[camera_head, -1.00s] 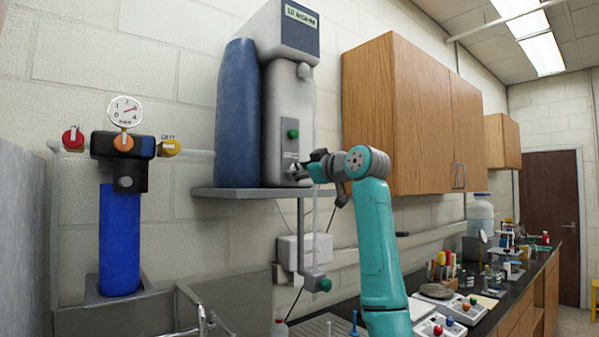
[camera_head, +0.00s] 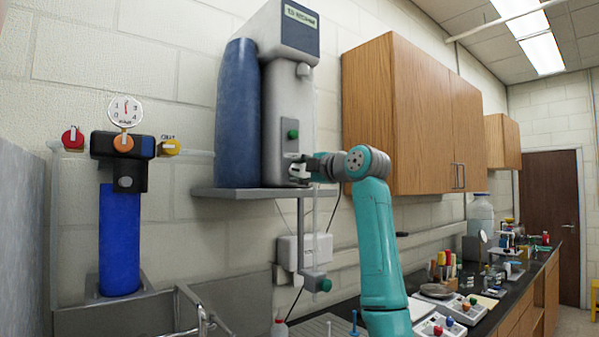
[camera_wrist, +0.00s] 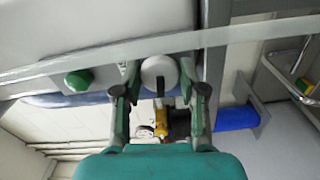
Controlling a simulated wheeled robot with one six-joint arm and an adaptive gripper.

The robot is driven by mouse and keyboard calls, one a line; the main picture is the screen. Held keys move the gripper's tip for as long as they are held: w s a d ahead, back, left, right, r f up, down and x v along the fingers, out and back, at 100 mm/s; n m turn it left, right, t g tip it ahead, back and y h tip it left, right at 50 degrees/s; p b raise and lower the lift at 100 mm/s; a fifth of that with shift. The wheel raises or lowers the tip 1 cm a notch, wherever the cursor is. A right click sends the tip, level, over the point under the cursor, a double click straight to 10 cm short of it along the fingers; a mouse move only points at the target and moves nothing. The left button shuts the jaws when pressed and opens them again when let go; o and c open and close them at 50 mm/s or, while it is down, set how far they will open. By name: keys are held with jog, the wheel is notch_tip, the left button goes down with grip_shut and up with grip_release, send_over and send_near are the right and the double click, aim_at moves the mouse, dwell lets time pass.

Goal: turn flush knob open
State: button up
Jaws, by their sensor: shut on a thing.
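The flush knob is a round pale knob (camera_wrist: 160,74) low on the front of the grey water purifier (camera_head: 287,100). In the wrist view it sits between my two fingertips (camera_wrist: 160,88), one on each side, and my gripper is shut on it. In the head view my gripper (camera_head: 300,170) is at the purifier's lower front, just above the shelf, and covers most of the knob. A green knob (camera_head: 293,134) is higher on the same front; it also shows in the wrist view (camera_wrist: 78,80), left of my fingers.
A blue tank (camera_head: 238,115) stands left of the purifier, both on a grey shelf (camera_head: 235,192). A clear tube runs down past my gripper. A wooden cabinet (camera_head: 400,115) is close on the right. A blue filter (camera_head: 119,240) with a gauge (camera_head: 125,110) is at the left.

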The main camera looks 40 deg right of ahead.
jog(key=shift+n, duration=0.7)
jog(key=o, duration=1.1)
jog(key=shift+o, duration=0.2)
jog(key=shift+s, duration=0.1)
jog(key=s, duration=1.1)
jog(key=shift+s+d, duration=0.15)
jog(key=shift+s, duration=0.25)
